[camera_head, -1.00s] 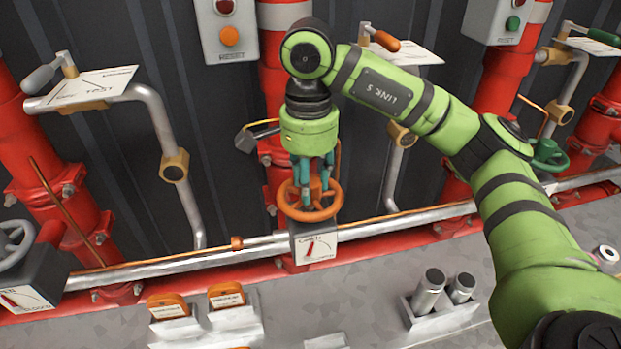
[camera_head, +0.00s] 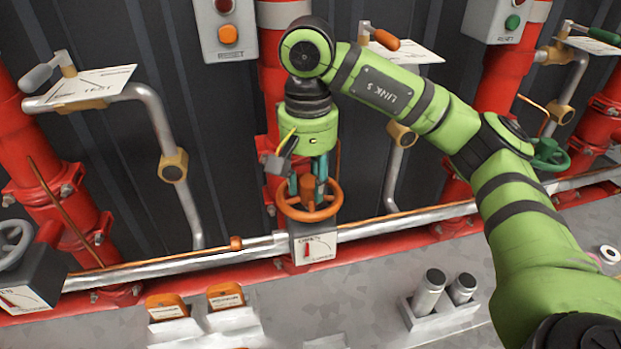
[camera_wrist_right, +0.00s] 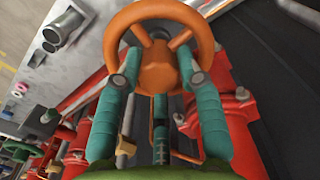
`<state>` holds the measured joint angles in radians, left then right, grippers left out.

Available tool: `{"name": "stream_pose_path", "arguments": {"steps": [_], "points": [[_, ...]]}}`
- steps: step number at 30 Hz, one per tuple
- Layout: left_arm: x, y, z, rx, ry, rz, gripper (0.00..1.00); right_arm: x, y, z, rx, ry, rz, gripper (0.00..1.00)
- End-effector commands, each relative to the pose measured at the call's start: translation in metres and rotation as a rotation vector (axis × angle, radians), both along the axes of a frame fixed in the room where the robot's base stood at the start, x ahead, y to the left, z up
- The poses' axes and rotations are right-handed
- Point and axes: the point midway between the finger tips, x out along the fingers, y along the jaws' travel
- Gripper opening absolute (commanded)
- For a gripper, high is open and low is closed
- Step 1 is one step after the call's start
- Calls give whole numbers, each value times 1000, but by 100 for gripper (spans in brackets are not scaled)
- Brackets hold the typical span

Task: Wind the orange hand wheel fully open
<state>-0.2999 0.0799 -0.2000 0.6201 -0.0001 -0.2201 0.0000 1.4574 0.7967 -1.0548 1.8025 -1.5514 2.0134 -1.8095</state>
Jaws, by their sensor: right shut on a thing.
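The orange hand wheel (camera_head: 292,212) sits on a valve body with a white dial plate (camera_head: 316,248) in the middle of the head view. The dial has a red part at its left, but its markings are too small to read. My right gripper (camera_head: 308,190) points down on the wheel with its teal fingers at the wheel's hub and spokes. In the right wrist view the wheel's rim (camera_wrist_right: 120,28) fills the top, and the two front fingertips (camera_wrist_right: 158,80) sit on either side of the hub. My left gripper is not in view.
A grey hand wheel (camera_head: 14,240) is at the left and a green one (camera_head: 550,155) at the right. A silver pipe (camera_head: 190,262) runs along the wall behind the grey bench. Orange-topped blocks (camera_head: 226,296) and metal cylinders (camera_head: 428,290) stand on the bench.

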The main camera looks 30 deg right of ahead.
Motion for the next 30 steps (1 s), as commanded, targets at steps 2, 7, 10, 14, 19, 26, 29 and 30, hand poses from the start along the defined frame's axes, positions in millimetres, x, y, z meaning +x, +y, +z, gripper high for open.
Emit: {"name": "stream_pose_path", "arguments": {"steps": [2, 7, 10, 14, 19, 26, 29, 30], "points": [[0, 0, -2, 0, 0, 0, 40, -2, 5, -5, 8, 8, 131, 0], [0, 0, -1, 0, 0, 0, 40, -1, 4, -4, 6, 7, 129, 69], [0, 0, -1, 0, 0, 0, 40, -1, 3, -3, 5, 5, 125, 69], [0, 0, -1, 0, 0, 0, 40, -1, 2, -2, 4, 4, 122, 69], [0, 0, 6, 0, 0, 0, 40, 0, 2, 6, 4, 2, 119, 69], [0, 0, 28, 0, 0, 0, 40, 0, 1, 30, 2, 1, 118, 69], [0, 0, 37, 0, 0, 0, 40, 0, 1, 40, 2, 0, 117, 69], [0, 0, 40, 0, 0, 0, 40, 0, 1, 44, 2, 0, 117, 69]]}}
